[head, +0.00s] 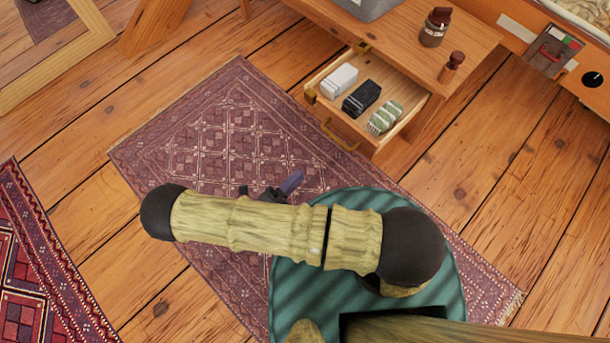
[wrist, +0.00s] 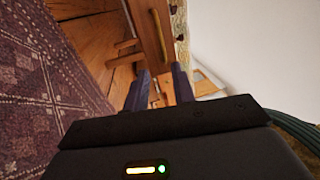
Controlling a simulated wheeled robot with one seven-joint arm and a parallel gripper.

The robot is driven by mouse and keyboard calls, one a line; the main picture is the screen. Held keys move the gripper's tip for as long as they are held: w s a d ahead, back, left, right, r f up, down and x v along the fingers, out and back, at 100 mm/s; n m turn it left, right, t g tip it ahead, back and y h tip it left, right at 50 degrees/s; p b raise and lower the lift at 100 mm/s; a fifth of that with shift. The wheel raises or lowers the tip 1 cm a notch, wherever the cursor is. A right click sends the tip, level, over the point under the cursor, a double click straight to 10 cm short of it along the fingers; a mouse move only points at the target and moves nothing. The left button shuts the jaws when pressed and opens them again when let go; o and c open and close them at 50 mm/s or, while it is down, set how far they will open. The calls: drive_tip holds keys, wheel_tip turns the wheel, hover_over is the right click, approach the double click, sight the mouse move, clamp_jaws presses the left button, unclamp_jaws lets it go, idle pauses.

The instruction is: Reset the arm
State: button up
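My arm reaches across the lower middle of the head view, over the patterned rug. My gripper (head: 290,182) is mostly hidden behind the arm there; only a dark part and a bluish finger show, above the rug and apart from the drawer. In the wrist view my gripper (wrist: 160,80) has its two blue-grey fingers apart, with nothing held between them.
An open drawer (head: 400,142) holds a white item (head: 339,81), a black item (head: 361,98) and a green striped item (head: 384,116). A brown jar (head: 435,27) and a small brown object (head: 452,66) stand on the wooden top above. The rug (head: 215,140) beside the arm is clear.

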drive_tip(key=shift+s+a+f, duration=0.1)
drive_tip(key=shift+s+a, duration=0.35)
drive_tip(key=shift+a, duration=0.1)
